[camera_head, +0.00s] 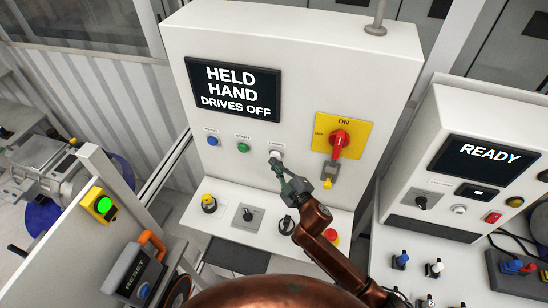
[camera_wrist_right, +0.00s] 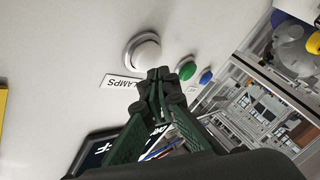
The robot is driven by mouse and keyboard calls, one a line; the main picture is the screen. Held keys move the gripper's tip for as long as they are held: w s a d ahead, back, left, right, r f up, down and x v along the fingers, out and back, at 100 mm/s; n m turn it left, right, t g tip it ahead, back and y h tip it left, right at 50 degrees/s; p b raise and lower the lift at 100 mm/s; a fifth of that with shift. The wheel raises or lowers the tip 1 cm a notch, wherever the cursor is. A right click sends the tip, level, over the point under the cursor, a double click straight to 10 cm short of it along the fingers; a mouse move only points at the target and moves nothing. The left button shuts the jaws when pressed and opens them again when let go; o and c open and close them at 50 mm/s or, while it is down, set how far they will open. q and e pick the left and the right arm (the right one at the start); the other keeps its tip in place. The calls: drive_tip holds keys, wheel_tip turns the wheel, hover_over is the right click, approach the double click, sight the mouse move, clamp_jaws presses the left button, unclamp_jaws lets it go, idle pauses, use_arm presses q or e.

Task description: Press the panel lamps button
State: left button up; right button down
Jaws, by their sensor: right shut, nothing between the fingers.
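The panel lamps button is a round white button (camera_head: 277,154) at the right end of a row on the upright white panel (camera_head: 310,60). In the right wrist view the white button (camera_wrist_right: 143,52) sits in a pale ring, with a label reading LAMPS (camera_wrist_right: 122,83) beside it. My right gripper (camera_head: 276,166) is shut and empty, its tips just below the button in the head view. In the right wrist view the closed fingertips (camera_wrist_right: 160,80) lie close beside the button and do not cover it; whether they touch the panel I cannot tell. My left gripper is not in view.
A green button (camera_head: 243,147) and a blue button (camera_head: 212,141) share the row. A red rotary switch on a yellow plate (camera_head: 326,152) is to the right. Knobs, including a yellow-topped one (camera_head: 209,203), and a red mushroom button (camera_head: 332,238) stand on the ledge below.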

drive_tip(key=s+a+p, duration=0.1)
drive_tip(key=s+a, duration=0.1)
drive_tip(key=s, duration=0.3)
drive_tip(key=shift+s, duration=0.35)
idle(0.9)
